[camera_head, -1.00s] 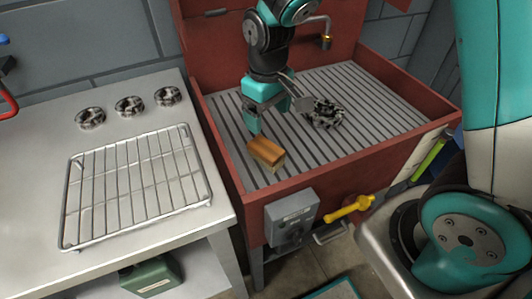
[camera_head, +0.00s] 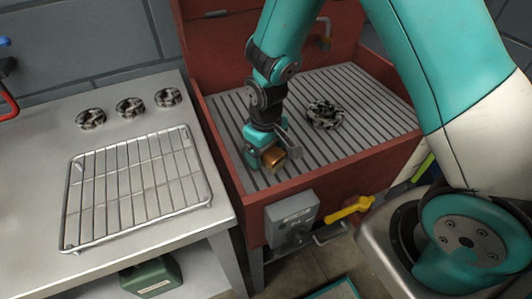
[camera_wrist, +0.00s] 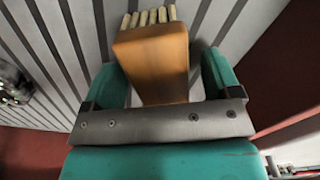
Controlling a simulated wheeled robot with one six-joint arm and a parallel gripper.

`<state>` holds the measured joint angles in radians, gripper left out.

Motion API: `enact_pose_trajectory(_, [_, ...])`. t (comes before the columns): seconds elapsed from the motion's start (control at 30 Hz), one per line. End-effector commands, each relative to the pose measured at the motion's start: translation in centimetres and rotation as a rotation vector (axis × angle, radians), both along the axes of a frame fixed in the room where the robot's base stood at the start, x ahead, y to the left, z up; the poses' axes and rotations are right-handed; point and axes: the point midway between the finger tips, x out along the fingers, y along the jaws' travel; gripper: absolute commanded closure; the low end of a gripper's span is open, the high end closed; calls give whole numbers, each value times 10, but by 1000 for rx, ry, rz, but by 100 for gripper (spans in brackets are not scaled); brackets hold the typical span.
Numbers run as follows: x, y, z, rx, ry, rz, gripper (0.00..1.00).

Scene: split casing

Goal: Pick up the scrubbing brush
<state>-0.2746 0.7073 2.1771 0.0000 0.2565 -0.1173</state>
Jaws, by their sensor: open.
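The scrubbing brush (camera_head: 274,158) has an orange-brown wooden block and lies on the slatted floor of the red basin, near its front left. In the wrist view its wooden block (camera_wrist: 154,62) sits between my gripper's two teal fingers, with pale bristle tufts showing at its far end. My gripper (camera_head: 265,160) is open and down around the brush. Gaps show between the block and the fingers in the wrist view (camera_wrist: 158,85). The fingers partly hide the brush in the head view.
A dark ring-shaped part (camera_head: 325,115) lies on the slats to the right. The red basin wall (camera_head: 330,172) rises close in front of the brush. A grey box (camera_head: 291,215) and a yellow handle (camera_head: 349,208) are on its outside. A bench with a wire rack (camera_head: 138,187) stands left.

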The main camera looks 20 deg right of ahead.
Motion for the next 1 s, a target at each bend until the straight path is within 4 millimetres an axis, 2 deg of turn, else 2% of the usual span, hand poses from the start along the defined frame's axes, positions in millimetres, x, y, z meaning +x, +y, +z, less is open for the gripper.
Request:
enact_pose_trajectory(0.07, [0, 0, 0, 0, 0, 0, 17])
enact_pose_trajectory(0.3, [0, 0, 0, 0, 0, 0, 72])
enact_pose_trajectory(0.37, [0, 0, 0, 0, 0, 0, 78])
enact_pose_trajectory(0.6, [0, 0, 2, 0, 0, 0, 78])
enact_pose_trajectory(0.77, [1, 0, 13, 1, -3, 0, 78])
enact_pose_trajectory(0.87, [1, 0, 29, 1, -5, 0, 78])
enact_pose_trajectory(1.0, [1, 1, 69, 3, -10, 0, 78])
